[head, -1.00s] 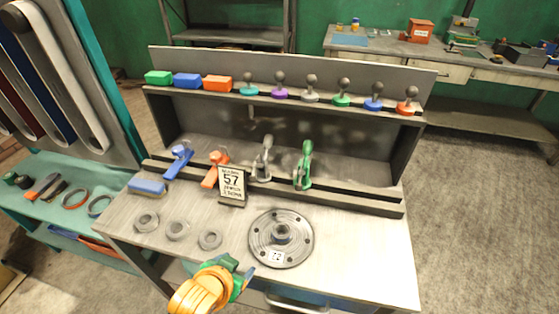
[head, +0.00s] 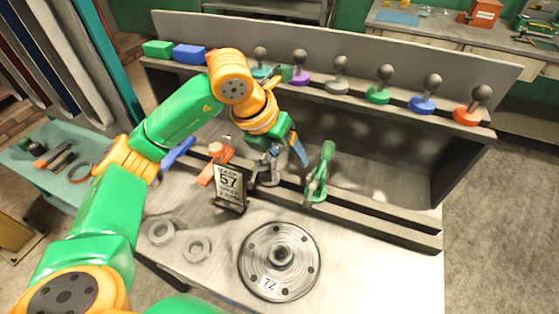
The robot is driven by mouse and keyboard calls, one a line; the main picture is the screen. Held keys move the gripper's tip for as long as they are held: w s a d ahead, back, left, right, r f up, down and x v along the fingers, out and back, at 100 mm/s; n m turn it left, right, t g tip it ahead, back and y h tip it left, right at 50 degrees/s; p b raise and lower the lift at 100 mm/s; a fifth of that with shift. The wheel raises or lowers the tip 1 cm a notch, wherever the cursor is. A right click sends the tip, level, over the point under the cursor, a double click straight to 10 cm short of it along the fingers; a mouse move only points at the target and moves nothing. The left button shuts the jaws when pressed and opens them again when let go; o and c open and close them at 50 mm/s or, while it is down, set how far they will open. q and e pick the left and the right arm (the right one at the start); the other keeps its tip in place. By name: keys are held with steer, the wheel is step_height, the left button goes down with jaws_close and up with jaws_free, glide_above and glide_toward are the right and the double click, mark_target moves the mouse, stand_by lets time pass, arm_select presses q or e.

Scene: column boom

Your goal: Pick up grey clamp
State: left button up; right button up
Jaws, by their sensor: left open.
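The grey clamp (head: 268,172) stands in the rack on the workbench, between the orange clamp (head: 215,160) and the green clamp (head: 320,172). Its upper part is partly hidden by my left gripper. My left gripper (head: 284,152) is open and points down at the top of the grey clamp. I cannot tell whether its fingers touch the clamp. My right gripper is not in view.
A black-framed sign reading 57 (head: 229,184) stands just in front of the grey clamp, to its left. A round metal flange (head: 262,275) lies on the bench in front. Several ball-topped knobs, such as the purple one (head: 300,78), line the shelf above.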

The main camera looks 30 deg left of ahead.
mark_target(266, 160)
arm_select(q)
steer(key=a+f+y+b, duration=0.1)
steer(key=a, duration=0.1)
steer(key=a+f+n+b, duration=0.1)
steer(key=a+b, duration=0.1)
steer(key=a+f+y+b, duration=0.1)
steer(key=a+f, duration=0.1)
steer(key=shift+w+n+y, duration=0.1)
steer(key=shift+n+y, duration=0.2)
steer(key=shift+a, duration=0.1)
steer(key=shift+w+f+p, duration=0.1)
steer(key=shift+f+p, duration=0.25)
steer(key=shift+p, duration=0.1)
steer(key=p+x, duration=0.1)
steer(key=x, duration=0.1)
steer(key=w+x, duration=0.1)
steer(key=x, duration=0.2)
steer(key=shift+f+p, duration=0.15)
steer(key=shift+p, duration=0.2)
steer(key=shift+c, duration=1.3)
jaws_close()
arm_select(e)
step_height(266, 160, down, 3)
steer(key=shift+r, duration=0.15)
